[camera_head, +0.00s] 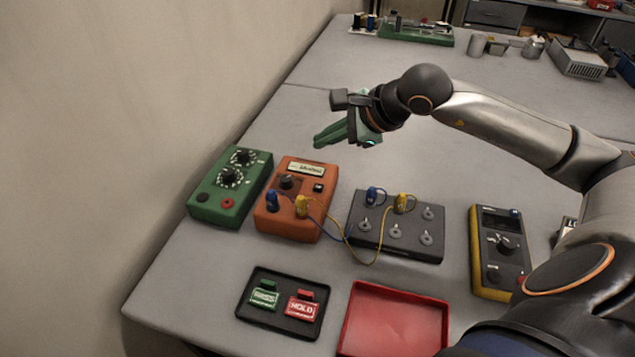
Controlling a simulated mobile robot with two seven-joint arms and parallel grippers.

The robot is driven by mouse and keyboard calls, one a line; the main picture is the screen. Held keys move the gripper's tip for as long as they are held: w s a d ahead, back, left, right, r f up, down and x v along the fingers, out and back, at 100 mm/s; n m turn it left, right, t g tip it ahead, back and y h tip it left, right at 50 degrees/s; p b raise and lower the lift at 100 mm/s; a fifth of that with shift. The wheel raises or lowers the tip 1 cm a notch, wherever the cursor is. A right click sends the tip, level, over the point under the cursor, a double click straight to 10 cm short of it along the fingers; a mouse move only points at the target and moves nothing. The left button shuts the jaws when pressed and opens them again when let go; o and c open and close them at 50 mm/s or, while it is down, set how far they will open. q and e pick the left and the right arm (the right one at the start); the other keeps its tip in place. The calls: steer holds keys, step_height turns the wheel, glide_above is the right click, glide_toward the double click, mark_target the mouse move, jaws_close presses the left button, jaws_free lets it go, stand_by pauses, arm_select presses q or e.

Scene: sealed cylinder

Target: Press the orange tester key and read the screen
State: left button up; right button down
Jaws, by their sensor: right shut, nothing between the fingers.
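The orange tester (280,228) stands on the grey table left of centre. Its pale screen (306,168) is at the top and carries dark text too small to read surely. A dark knob (287,182) and a small dark key (318,187) sit below the screen. A blue plug (271,201) and a yellow plug (301,206) stand in its lower part. Their leads run to a dark terminal block (395,240). My right gripper (317,142) has green fingers, is shut and empty, and hovers beyond the tester, apart from it. My left gripper is out of view.
A green box (230,190) with dials stands left of the tester. In front are a black tray (245,312) with PASS and HOLD tags and a red tray (395,320). A yellow multimeter (480,250) lies right.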

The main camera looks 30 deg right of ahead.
steer(key=shift+f, duration=0.15)
steer(key=b, duration=0.6)
glide_above(318, 188)
steer(key=d, duration=0.1)
steer(key=f, duration=0.7)
steer(key=shift+s+f, duration=0.4)
steer(key=shift+f+b, duration=0.4)
stand_by(0.7)
steer(key=shift+f+b, duration=0.4)
steer(key=shift+b, duration=0.3)
steer(key=shift+f+b, duration=0.4)
steer(key=shift+b, duration=0.2)
stand_by(0.4)
stand_by(0.3)
steer(key=shift+r+p, duration=0.4)
steer(key=shift+r, duration=0.4)
